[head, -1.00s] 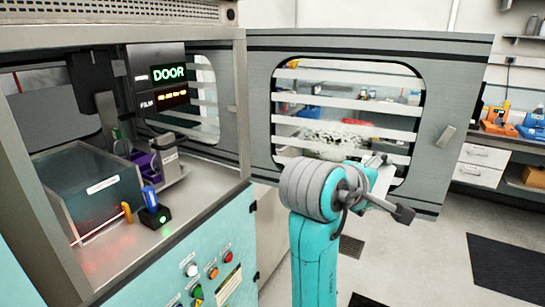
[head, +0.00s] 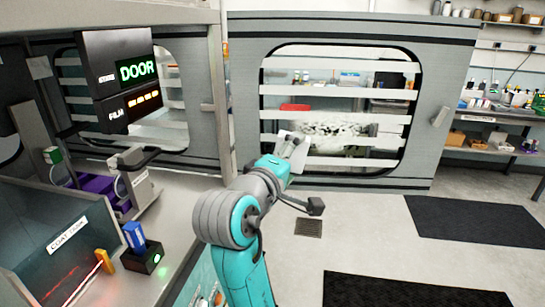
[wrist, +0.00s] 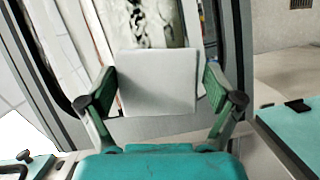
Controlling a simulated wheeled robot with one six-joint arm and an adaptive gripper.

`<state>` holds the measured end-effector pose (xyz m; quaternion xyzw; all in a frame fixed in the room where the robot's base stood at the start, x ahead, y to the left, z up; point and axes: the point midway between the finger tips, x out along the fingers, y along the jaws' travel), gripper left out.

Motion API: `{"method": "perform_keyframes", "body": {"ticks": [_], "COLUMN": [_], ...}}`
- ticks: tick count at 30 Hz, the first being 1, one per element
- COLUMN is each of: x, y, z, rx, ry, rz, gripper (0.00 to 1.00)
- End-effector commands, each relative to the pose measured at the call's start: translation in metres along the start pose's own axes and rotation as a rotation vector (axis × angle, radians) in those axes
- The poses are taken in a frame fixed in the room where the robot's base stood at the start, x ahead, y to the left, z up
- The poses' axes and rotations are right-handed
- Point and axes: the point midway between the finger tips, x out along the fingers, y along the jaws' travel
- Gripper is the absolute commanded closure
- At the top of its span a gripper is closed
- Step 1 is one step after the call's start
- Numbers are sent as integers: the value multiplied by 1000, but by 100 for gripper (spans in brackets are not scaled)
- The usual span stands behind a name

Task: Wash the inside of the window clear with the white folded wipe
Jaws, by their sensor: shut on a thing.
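The window (head: 395,100) is set in a grey door panel that stands swung open. White horizontal bands cross its glass, and a patchy white smear (head: 340,130) lies across the middle. My gripper (head: 294,148) is at the window's left part, beside the smear. It is shut on the white folded wipe (wrist: 158,82), held flat between the green fingers in the wrist view. The smear (wrist: 152,22) shows just beyond the wipe there. The wipe also shows small in the head view (head: 287,139). Whether it touches the glass, I cannot tell.
At left is the machine with a black display (head: 128,80) reading DOOR and FILM, and a clear tank (head: 50,235). A blue item (head: 134,236) stands by the tank. Dark mats (head: 470,217) lie on the floor. The door's handle (head: 440,117) sticks out at right.

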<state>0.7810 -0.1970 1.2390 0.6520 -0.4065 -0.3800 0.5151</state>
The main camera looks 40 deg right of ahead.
Motion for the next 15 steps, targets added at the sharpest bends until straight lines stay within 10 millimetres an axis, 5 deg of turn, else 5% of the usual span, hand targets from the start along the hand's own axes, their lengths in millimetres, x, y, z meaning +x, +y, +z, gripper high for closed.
{"method": "perform_keyframes", "body": {"ticks": [15], "x": [40], "y": [0], "z": [-16], "rx": [0], "ry": [-1], "rz": [1], "gripper": [37]}}
